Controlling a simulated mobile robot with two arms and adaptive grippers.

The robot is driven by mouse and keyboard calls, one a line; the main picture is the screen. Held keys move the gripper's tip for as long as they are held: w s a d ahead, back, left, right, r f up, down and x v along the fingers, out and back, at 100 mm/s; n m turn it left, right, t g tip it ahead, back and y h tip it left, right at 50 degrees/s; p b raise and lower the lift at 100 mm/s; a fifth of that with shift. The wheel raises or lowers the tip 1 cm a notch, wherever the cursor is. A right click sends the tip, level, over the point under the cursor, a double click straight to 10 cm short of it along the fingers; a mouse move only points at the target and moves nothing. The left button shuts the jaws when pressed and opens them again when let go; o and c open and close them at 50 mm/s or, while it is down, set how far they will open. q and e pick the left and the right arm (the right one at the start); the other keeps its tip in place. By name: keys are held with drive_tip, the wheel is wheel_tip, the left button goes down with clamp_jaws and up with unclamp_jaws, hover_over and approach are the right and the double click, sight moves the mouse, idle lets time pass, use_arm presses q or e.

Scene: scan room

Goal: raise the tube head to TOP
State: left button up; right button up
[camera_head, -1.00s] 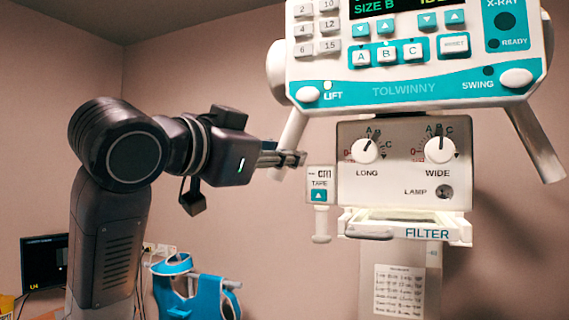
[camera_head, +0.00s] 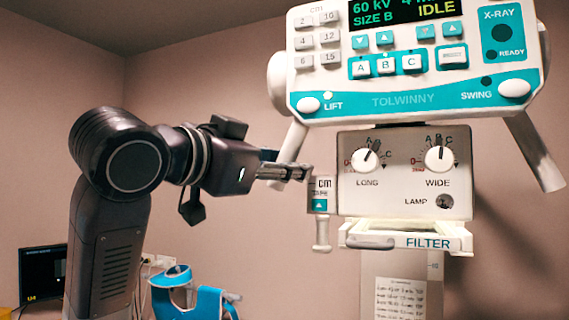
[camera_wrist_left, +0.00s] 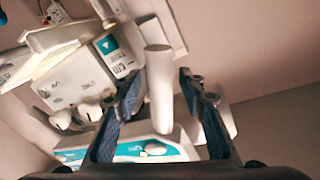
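The tube head's white and teal control panel (camera_head: 410,98) hangs at upper right in the head view, its display reading IDLE. A white knob marked LIFT (camera_head: 308,104) is at its lower left corner. A white bar handle (camera_head: 292,143) slants down from that side. My left gripper (camera_head: 305,173) is at the handle's lower end, which it partly hides. In the left wrist view, the handle (camera_wrist_left: 158,85) stands between the fingers of my left gripper (camera_wrist_left: 160,95), with gaps showing on both sides. It is open. My right gripper is not in view.
The collimator box (camera_head: 405,175) with LONG and WIDE dials hangs under the panel, above a FILTER tray (camera_head: 405,238). A tape unit (camera_head: 321,205) hangs close beside my left fingertips. A monitor (camera_head: 42,275) and blue apron-like items (camera_head: 190,297) are at lower left.

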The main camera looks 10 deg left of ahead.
use_arm(q)
drive_tip(key=v, duration=1.2)
